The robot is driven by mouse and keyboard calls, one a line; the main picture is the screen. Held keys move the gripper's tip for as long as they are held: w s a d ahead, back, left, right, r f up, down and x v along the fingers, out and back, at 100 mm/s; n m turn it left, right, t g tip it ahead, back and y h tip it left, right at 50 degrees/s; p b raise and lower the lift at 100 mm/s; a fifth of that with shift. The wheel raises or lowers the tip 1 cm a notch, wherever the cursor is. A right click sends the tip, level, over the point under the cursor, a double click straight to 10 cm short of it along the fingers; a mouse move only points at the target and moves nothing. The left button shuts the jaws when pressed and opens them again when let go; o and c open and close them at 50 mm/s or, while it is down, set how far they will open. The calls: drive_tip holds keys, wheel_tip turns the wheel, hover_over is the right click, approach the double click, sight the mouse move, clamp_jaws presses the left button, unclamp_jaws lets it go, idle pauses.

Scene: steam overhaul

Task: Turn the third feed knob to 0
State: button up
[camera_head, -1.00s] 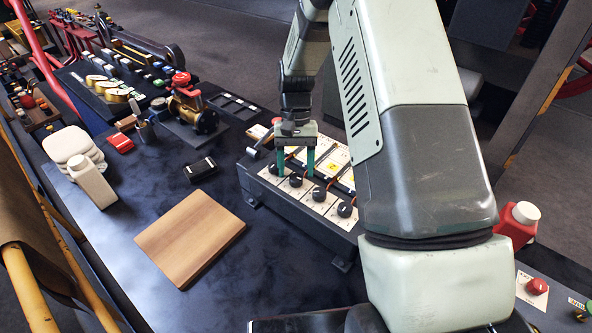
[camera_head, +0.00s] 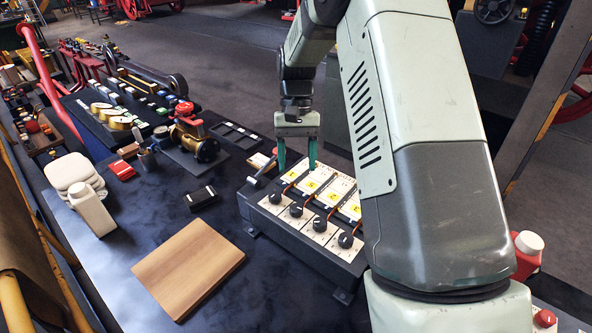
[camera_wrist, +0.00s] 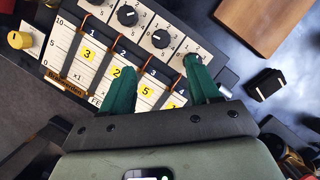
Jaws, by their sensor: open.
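The feed box (camera_head: 258,209) carries a row of black knobs beside slots with yellow numbered cards. Counting by the printed slot numbers, the third feed knob (camera_wrist: 160,38) is second from the right in the wrist view. In the head view it appears to be this knob (camera_head: 296,210), second from the left. Its exact setting is too small to read. My gripper (camera_head: 297,168) is open and empty, with green fingers pointing down, above the box and apart from the knobs. In the wrist view its fingers (camera_wrist: 157,58) partly cover the cards and the fourth knob (camera_wrist: 192,59).
A wooden board (camera_head: 188,267) and a small black box (camera_head: 200,198) lie left of the feed box. A brass valve (camera_head: 205,148) stands behind them. A white bottle (camera_head: 92,209) is at the left. A yellow knob (camera_wrist: 17,40) sits near the panel.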

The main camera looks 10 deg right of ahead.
sight(296, 207)
drive_tip(key=s+n+t, duration=0.4)
drive_tip(key=s+n, duration=0.1)
drive_tip(key=n, duration=0.6)
drive_tip(key=f, duration=0.6)
drive_tip(key=a+f, duration=0.1)
drive_tip(key=f, duration=0.3)
drive_tip(key=shift+w, duration=0.3)
drive_tip(key=shift+d, duration=0.1)
drive_tip(key=c, duration=1)
drive_tip(key=shift+m, duration=0.5)
drive_tip(key=shift+c, duration=0.2)
drive_tip(key=o, duration=1)
drive_tip(key=shift+o, duration=0.2)
